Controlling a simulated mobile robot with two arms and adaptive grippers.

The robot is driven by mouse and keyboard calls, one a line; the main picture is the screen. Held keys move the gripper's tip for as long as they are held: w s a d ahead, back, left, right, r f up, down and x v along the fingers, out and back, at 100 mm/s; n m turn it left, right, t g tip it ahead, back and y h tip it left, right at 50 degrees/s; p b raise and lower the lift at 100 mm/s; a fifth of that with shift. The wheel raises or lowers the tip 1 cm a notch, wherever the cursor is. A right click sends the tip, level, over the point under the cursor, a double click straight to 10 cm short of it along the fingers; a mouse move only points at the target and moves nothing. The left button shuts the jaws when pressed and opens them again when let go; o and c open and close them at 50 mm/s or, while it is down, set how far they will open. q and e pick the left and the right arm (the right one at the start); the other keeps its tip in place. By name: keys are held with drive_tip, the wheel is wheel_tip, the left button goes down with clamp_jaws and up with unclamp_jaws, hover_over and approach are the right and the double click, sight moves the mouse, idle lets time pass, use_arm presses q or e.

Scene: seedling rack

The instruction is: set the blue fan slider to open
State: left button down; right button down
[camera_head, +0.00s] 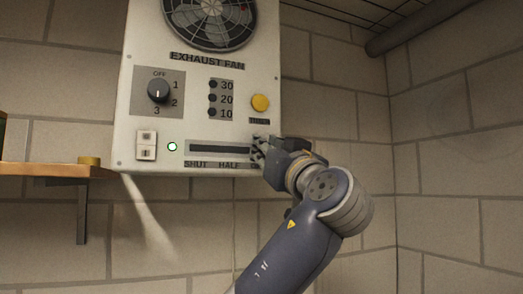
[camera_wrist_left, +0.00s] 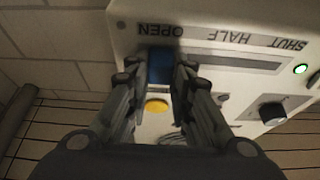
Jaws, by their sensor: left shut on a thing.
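The exhaust fan panel (camera_head: 136,95) hangs on the wall. Its slider slot (camera_head: 215,149) runs along the lower part, marked SHUT at the left, HALF in the middle and a mostly covered label at the right. My left gripper (camera_head: 259,152) is at the right end of this slot and hides the knob in the head view. In the left wrist view, which is upside down, the blue slider knob (camera_wrist_left: 160,67) is between the fingers of my left gripper (camera_wrist_left: 159,72), shut on it. The knob stands at the OPEN label. My right gripper is not in view.
The panel also has a black dial (camera_head: 158,90), a yellow button (camera_head: 260,102), a white rocker switch (camera_head: 146,145) and a lit green lamp (camera_head: 172,146). A wooden shelf (camera_head: 55,170) is at the left. The wall right of the panel is clear below a pipe (camera_head: 420,25).

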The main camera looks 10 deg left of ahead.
use_arm(q)
drive_tip(key=shift+d, duration=0.1)
drive_tip(key=c, duration=1.5)
unclamp_jaws()
drive_tip(key=shift+f, duration=0.1)
drive_tip(key=shift+o, duration=0.5)
drive_tip(key=shift+d, duration=0.25)
drive_tip(key=v, duration=1.2)
drive_tip(key=shift+w, duration=0.1)
